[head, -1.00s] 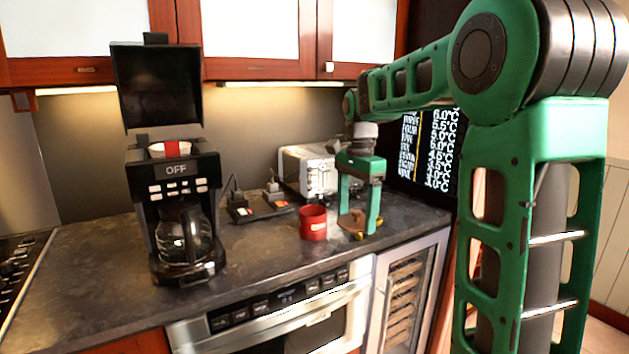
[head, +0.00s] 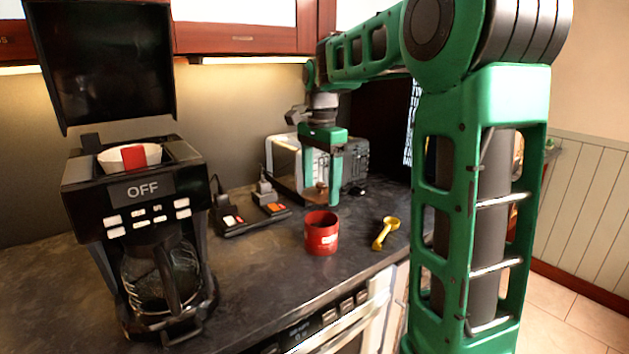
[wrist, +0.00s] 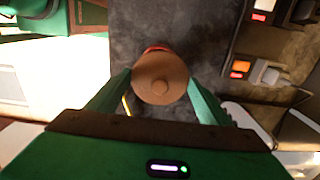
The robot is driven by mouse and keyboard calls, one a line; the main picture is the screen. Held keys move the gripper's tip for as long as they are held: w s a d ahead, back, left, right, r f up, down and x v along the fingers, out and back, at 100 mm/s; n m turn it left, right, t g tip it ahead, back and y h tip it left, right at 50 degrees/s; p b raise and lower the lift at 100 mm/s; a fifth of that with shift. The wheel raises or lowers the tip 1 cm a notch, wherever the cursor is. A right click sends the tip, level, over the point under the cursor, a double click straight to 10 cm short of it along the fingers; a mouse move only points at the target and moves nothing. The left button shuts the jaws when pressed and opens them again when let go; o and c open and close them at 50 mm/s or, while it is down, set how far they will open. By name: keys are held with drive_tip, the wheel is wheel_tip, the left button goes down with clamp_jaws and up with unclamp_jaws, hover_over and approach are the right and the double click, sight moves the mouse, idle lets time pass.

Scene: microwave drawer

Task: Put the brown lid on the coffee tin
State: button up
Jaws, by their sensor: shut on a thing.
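The coffee tin (head: 321,236) is a red can with a small pale label, upright on the dark counter. My gripper (head: 320,182) is shut on the brown lid (wrist: 160,78), a round disc with a small knob in the middle. In the head view the lid (head: 320,190) is held up between the green fingers, above the tin in the picture and apart from it. In the wrist view my gripper (wrist: 159,84) has a finger on each side of the lid. The lid hides most of the tin there; only a red edge (wrist: 156,48) shows beyond it.
A yellow scoop (head: 384,233) lies right of the tin. A toaster (head: 285,165) stands behind my gripper. A power strip with orange switches (head: 270,210) lies left of the tin. A coffee maker (head: 140,230) with its top raised stands at the left. The counter before the tin is clear.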

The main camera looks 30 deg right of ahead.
drive_tip(key=shift+w, duration=0.1)
drive_tip(key=shift+d, duration=0.25)
drive_tip(key=shift+f, duration=2.85)
drive_tip(key=shift+f, duration=0.45)
idle(0.7)
drive_tip(key=o, duration=1.3)
